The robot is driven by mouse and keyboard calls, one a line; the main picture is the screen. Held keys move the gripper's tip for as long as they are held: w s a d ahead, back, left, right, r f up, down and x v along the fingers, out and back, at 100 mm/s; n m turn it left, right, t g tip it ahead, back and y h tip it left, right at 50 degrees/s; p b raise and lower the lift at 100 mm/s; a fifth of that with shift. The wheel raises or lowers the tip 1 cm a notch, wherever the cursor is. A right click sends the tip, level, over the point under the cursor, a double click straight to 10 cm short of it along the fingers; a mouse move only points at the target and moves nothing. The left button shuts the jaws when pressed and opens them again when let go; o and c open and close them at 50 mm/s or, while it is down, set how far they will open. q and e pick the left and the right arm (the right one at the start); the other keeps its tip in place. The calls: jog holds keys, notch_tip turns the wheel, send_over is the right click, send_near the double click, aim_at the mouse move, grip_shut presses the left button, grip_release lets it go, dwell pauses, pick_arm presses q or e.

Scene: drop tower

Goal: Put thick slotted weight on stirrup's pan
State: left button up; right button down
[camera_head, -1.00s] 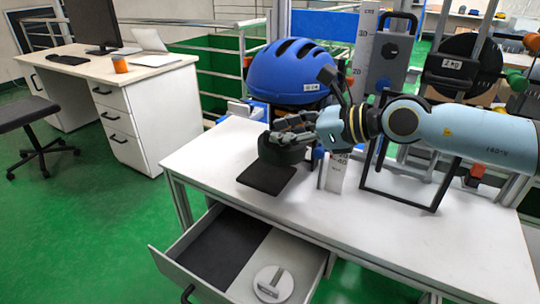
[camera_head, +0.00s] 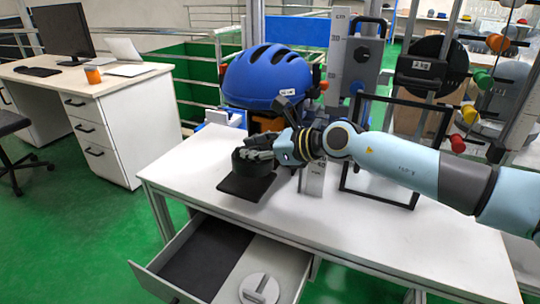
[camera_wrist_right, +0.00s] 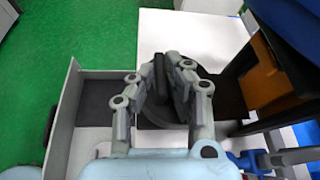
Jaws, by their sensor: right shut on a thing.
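A thick dark disc (camera_head: 252,163), which looks like the slotted weight, is at the back of a black mat (camera_head: 245,187) on the white table. My right gripper (camera_head: 268,146) is at its top. In the right wrist view the gripper (camera_wrist_right: 163,85) is shut on a dark upright part of the disc (camera_wrist_right: 190,128), whose rim shows around the fingers. I cannot tell whether the disc touches the mat. A black rectangular frame (camera_head: 343,163), perhaps the stirrup, stands to the right; I cannot make out a pan. My left gripper is not in view.
A blue helmet (camera_head: 268,76) is behind the gripper. The open drawer (camera_head: 150,268) at the front holds a white round piece (camera_head: 259,290). The table's right front is clear.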

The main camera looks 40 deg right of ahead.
aim_at(245, 163)
jog(key=x, duration=0.2)
jog(key=shift+w, duration=0.4)
jog(key=shift+f+b, duration=1.2)
jog(key=shift+f, duration=0.8)
jog(key=c, duration=1.6)
grip_release()
jog(key=shift+s+f, duration=0.15)
jog(key=shift+f, duration=0.15)
jog(key=shift+o, duration=1.3)
jog(key=p+v, duration=0.2)
jog(key=v, duration=1)
jog(key=shift+p, duration=0.4)
